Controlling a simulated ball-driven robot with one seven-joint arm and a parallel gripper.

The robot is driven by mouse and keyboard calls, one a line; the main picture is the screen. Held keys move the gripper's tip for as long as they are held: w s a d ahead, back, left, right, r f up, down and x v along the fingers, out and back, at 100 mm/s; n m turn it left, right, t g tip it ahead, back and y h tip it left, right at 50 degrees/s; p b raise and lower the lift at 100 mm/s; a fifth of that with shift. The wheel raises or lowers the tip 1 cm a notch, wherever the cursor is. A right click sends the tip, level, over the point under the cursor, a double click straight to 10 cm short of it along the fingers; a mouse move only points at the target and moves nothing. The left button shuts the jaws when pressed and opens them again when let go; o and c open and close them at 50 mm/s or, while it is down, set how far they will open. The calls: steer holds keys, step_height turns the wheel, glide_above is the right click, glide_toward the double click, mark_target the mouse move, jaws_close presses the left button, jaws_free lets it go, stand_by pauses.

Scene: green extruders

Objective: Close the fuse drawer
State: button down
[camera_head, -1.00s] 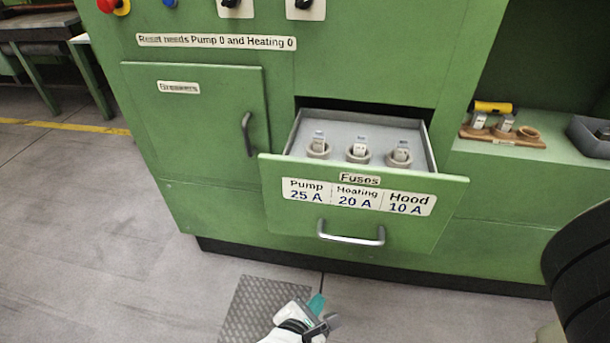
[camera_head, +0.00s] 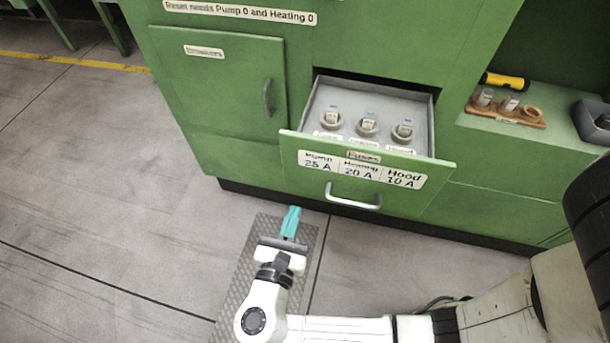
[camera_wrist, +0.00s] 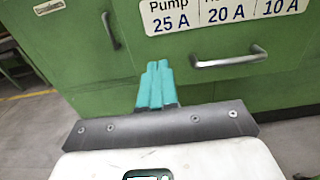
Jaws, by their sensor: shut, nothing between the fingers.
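The fuse drawer (camera_head: 436,176) stands pulled out from the green cabinet, its front labelled Fuses, Pump 25 A, Heating 20 A and Hood 10 A. Inside it are three fuses in round holders (camera_head: 367,124). A metal bar handle (camera_head: 353,199) is on its front; the handle also shows in the wrist view (camera_wrist: 230,60). My gripper (camera_head: 292,213), with teal fingers, is shut and empty. It is in front of the drawer, left of the handle and apart from it. In the wrist view the fingertips (camera_wrist: 157,67) point toward the drawer front's lower left part.
A closed door labelled Breakers (camera_head: 225,90) is left of the drawer. To the right, a green ledge holds a wooden holder (camera_head: 507,112) with small parts, a yellow-black tool (camera_head: 504,81) and a grey bin (camera_head: 592,123). The floor in front is clear, with a ridged metal plate (camera_head: 236,297).

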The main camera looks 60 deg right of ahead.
mark_target(327, 105)
steer(key=x, duration=1)
steer(key=shift+p, duration=0.3)
steer(key=shift+d, duration=0.1)
steer(key=shift+w+d, duration=0.15)
steer(key=shift+d, duration=0.3)
steer(key=b+x, duration=0.2)
steer(key=x, duration=0.9)
steer(key=b+x, duration=0.3)
steer(key=x, duration=0.8)
steer(key=shift+d+f, duration=0.25)
steer(key=shift+d, duration=0.05)
steer(key=shift+w+d+r, duration=0.1)
steer(key=shift+w+d, duration=0.15)
steer(key=shift+d, duration=0.1)
steer(key=shift+b, duration=0.3)
steer(key=shift+r, duration=0.2)
